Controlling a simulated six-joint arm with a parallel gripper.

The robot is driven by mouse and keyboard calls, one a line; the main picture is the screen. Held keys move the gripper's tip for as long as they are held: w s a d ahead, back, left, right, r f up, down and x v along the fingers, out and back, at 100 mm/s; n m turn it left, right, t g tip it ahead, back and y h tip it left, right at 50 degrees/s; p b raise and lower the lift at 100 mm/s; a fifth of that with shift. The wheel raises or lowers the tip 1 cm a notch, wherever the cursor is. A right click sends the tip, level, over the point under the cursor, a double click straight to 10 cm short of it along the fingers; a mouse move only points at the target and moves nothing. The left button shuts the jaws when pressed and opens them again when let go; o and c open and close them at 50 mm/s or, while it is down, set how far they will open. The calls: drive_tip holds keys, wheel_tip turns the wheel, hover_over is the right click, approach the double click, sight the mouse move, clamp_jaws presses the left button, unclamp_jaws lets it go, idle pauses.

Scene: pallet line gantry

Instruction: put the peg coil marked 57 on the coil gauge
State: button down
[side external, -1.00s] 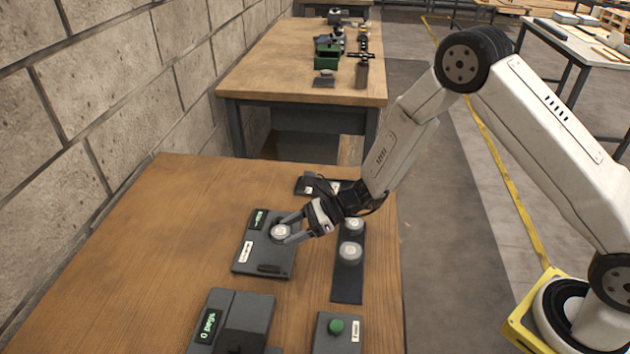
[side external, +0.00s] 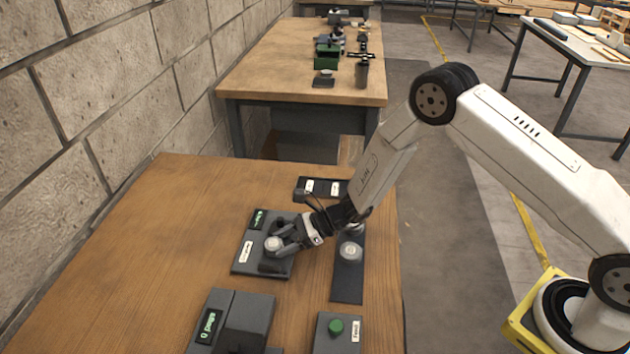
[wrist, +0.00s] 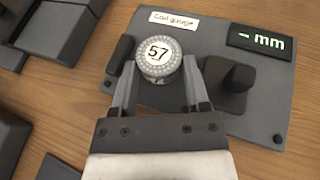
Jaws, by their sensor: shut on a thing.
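The peg coil marked 57 (wrist: 158,52) is a round, pale piece with a beaded rim and a white face. My gripper (wrist: 160,70) is shut on it, one finger on each side. The coil gauge (wrist: 270,104) is a dark grey plate with a "Coil gauge" label, a display reading "– mm" and two dark raised blocks. The coil is over the gauge, between these blocks; I cannot tell whether it touches the plate. In the side view my gripper (side external: 283,243) holds the coil (side external: 273,244) low over the gauge (side external: 247,264), partly hiding its right part.
A dark strip (side external: 347,285) right of the gauge carries pale coils (side external: 349,251). A small dark tray with white labels (side external: 322,188) lies behind. In front stand a unit reading "0 pegs" (side external: 235,318) and a box with a green button (side external: 337,327). Bare wood is at left.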

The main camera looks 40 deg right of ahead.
drive_tip(key=shift+f, duration=0.3)
drive_tip(key=shift+f, duration=0.1)
drive_tip(key=shift+c, duration=1.7)
unclamp_jaws()
drive_tip(key=v, duration=1.2)
drive_tip(key=shift+s, duration=0.15)
